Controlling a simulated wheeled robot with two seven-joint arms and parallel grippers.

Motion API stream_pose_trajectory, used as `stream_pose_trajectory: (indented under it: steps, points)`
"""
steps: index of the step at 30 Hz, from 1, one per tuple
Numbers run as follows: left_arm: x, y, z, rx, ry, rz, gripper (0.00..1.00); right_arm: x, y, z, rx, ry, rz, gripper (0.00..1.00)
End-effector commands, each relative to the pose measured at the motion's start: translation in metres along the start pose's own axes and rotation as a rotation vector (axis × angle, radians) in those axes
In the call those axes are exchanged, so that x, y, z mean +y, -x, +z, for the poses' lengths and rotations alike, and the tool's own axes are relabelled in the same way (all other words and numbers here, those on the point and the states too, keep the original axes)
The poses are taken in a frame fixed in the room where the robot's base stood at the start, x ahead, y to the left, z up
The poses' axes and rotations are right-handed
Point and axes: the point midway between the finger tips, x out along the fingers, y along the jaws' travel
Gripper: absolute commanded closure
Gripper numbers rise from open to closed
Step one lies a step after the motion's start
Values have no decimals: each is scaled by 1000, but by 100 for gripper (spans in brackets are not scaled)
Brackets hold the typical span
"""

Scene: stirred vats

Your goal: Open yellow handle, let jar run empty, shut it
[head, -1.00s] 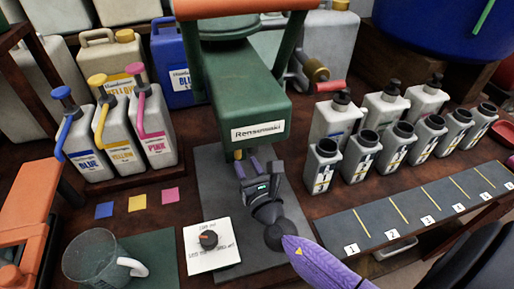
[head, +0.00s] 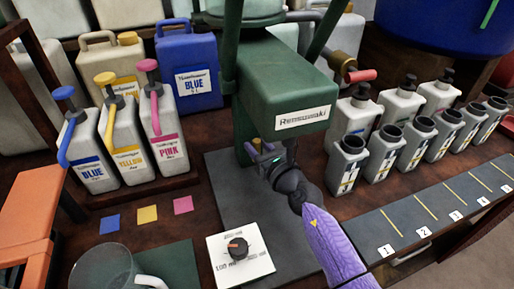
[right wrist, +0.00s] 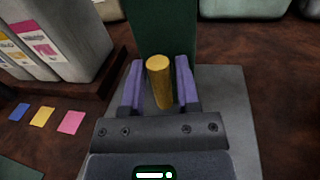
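The yellow handle (right wrist: 159,82) is a short upright cylinder in the right wrist view, in front of the green machine. My right gripper (right wrist: 160,88) has its two purple fingers apart, one on each side of the handle, with gaps visible. In the head view the right gripper (head: 262,155) is under the front of the green machine (head: 270,85), and the handle is mostly hidden there. A pale green vessel (head: 245,8) sits on top of the machine, cut off by the frame; I cannot see its contents. My left gripper is not in view.
A clear jug (head: 100,268) with a white handle stands at lower left. Pump bottles (head: 125,140) stand left; several small grey bottles (head: 415,140) stand right, behind a numbered strip (head: 430,210).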

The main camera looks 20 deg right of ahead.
Motion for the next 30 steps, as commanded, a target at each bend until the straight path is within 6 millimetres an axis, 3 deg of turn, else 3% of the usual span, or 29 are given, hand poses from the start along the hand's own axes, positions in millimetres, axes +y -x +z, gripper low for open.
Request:
stream_pose_trajectory:
  steps: [10,16,22,30]
  points:
    - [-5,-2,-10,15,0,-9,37,0,-7,1,-1,0,0,60]
    - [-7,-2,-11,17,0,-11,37,0,-7,1,-1,0,0,100]
    - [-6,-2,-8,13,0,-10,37,0,-6,0,-1,-5,0,100]
    - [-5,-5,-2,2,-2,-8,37,-3,-6,0,-38,-190,0,100]
